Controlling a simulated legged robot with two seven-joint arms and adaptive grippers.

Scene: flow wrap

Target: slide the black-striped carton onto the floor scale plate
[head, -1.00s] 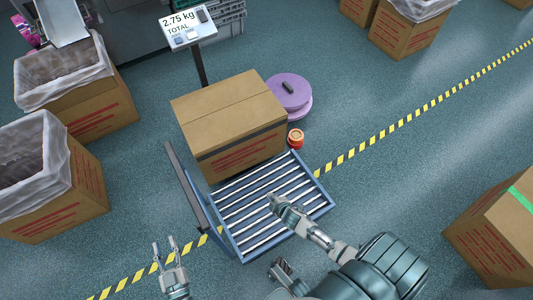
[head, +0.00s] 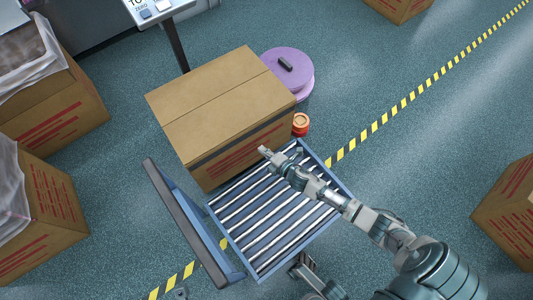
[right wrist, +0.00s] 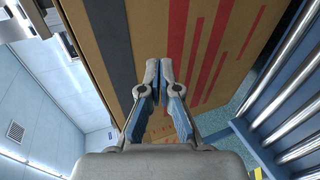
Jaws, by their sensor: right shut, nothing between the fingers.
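The black-striped carton (head: 215,110) is a large closed brown box with a black band and red print on its near face. It stands upright at the far end of the roller stand. My right gripper (head: 264,151) is shut and empty, its tips at the carton's near face. In the right wrist view the shut fingers (right wrist: 160,68) point at the carton (right wrist: 150,25), between the black band and red stripes; contact is unclear. The scale's display (head: 155,8) is cut off at the top. I cannot see the scale plate. Only a scrap of my left gripper (head: 181,293) shows.
The roller stand (head: 270,215) has a raised blue side panel (head: 190,222) on its left. Lined boxes (head: 55,115) stand left. Open floor lies right, crossed by a yellow-black line (head: 400,108).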

